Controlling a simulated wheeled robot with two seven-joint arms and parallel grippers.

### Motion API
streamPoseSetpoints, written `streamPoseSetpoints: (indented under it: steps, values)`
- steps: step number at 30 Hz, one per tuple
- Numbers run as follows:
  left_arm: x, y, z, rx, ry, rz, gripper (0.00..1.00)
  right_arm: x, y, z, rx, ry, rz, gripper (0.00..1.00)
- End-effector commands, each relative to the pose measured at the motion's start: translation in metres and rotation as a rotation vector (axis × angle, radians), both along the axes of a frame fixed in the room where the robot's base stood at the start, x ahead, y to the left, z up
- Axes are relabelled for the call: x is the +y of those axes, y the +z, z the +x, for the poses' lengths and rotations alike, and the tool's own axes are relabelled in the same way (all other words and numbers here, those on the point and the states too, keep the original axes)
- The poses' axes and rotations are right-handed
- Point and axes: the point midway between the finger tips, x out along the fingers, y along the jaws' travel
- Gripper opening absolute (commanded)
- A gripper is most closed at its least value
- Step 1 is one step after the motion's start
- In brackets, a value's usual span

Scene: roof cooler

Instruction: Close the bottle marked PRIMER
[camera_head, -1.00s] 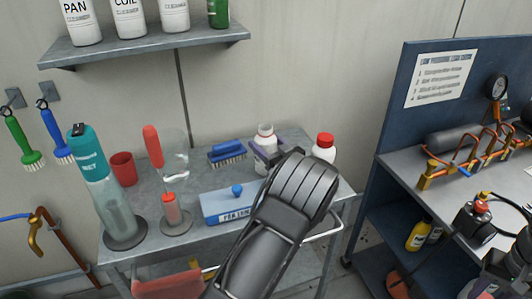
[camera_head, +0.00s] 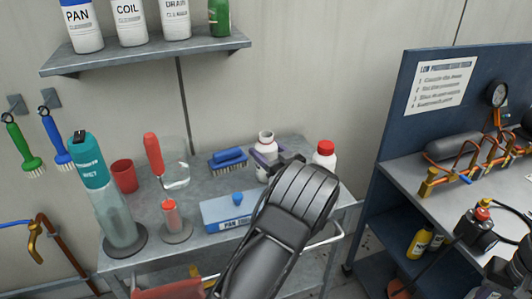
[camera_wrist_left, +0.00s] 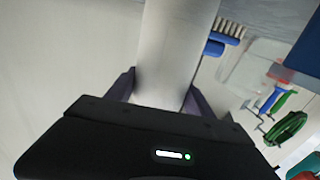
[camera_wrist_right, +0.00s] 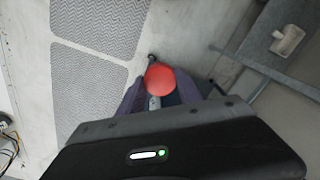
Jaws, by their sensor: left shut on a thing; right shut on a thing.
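An uncapped white bottle (camera_head: 265,139) stands on the grey cart top, its open mouth showing. My left gripper (camera_head: 268,157) is shut around its body, and the white body (camera_wrist_left: 172,50) fills the space between the fingers in the left wrist view. No PRIMER marking is readable on it. My right gripper (camera_wrist_right: 158,92) is shut on a round red thing, which looks like a cap (camera_wrist_right: 163,78), over the floor. In the head view my right arm is only partly visible at the lower right edge, and what it holds cannot be seen there.
A white bottle with a red cap (camera_head: 325,153) stands just right of the held bottle. A blue brush (camera_head: 228,161), blue-and-white box (camera_head: 226,211), red cup (camera_head: 124,175) and teal-topped cylinder (camera_head: 92,170) share the cart. A blue-framed bench (camera_head: 450,180) stands to the right.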

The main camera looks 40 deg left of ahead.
Motion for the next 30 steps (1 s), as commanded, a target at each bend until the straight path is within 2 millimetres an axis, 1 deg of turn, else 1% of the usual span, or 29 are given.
streamPoseSetpoints:
  steps: [11,30]
  values:
    - [0.0,0.018,0.0,-0.003,0.0,0.001,0.0,0.0,-0.002,0.0,0.0,0.0,0.0,0.05]
    - [0.0,0.076,0.0,-0.003,0.0,0.001,0.0,0.0,-0.007,0.0,0.0,0.0,0.0,0.05]
